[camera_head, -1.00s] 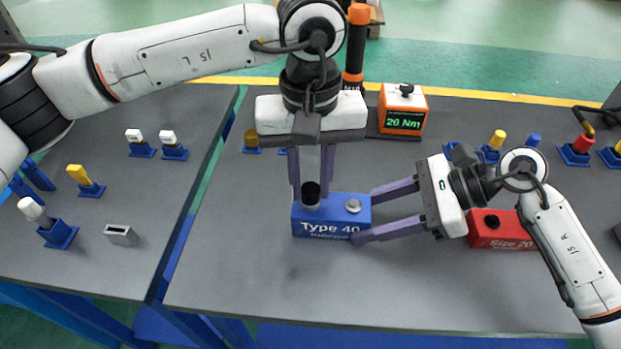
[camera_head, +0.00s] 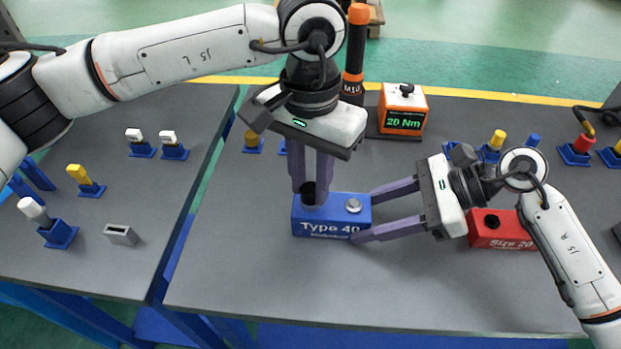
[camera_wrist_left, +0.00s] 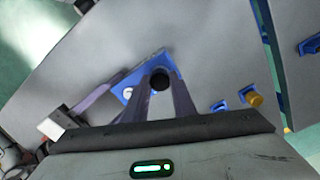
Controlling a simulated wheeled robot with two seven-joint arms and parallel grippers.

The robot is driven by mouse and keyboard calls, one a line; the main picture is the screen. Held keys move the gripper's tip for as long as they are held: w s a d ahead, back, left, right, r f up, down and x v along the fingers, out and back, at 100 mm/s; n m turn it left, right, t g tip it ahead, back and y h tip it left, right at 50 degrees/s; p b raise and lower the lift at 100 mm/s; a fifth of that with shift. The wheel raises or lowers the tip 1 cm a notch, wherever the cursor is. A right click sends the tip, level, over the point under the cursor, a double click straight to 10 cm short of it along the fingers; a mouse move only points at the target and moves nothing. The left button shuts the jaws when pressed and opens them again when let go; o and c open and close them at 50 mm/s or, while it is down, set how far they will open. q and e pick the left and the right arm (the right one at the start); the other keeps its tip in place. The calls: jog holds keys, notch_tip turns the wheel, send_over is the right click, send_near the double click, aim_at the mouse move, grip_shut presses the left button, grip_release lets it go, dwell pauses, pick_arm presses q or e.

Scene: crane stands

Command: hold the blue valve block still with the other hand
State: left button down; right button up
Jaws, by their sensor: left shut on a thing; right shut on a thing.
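The blue valve block (camera_head: 333,229), marked "Type 40", stands on the middle table, with a silver round plug (camera_head: 353,205) on the right of its top. My right gripper (camera_head: 364,213) comes in from the right and is shut on the block, its fingers at the block's right end. My left gripper (camera_head: 311,190) points down above the block's left part and is shut on a black cylindrical piece (camera_head: 307,193) at the block's top. In the left wrist view the black piece (camera_wrist_left: 160,80) sits between the left fingers, over the blue block (camera_wrist_left: 124,91).
A red block (camera_head: 483,233), marked "Size 20", stands behind my right wrist. An orange torque display (camera_head: 404,110) reads 20 Nm at the back. Several small holders with coloured pieces stand on both tables. The front of the middle table (camera_head: 350,285) is clear.

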pick_arm(q)
jog(key=m, duration=0.5)
jog(key=c, duration=1.4)
grip_release()
jog(key=shift+c, duration=0.7)
